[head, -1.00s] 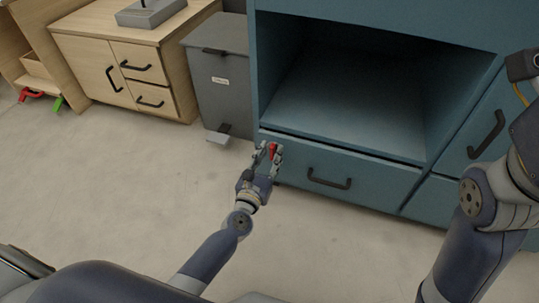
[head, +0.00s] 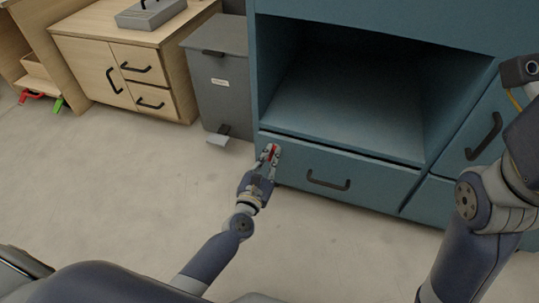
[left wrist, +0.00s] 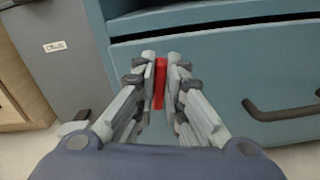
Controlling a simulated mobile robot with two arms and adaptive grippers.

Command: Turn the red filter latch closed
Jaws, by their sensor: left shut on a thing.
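The red filter latch (left wrist: 159,82) sits on the left part of the blue drawer front, below the open compartment. In the left wrist view it stands upright between my finger pads. In the head view only a little of the red latch (head: 273,152) shows between the fingers. My left gripper (head: 270,152) is shut on the latch, one finger on each side; it also fills the middle of the left wrist view (left wrist: 160,75). My right arm shows at the right edge of the head view, but its gripper is out of the picture.
The blue drawer (head: 375,184) has a black handle (head: 328,180) right of the latch. An open compartment (head: 360,90) is above. A grey bin (head: 222,95) with a pedal stands at left, beside a wooden cabinet (head: 125,55). The floor in front is clear.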

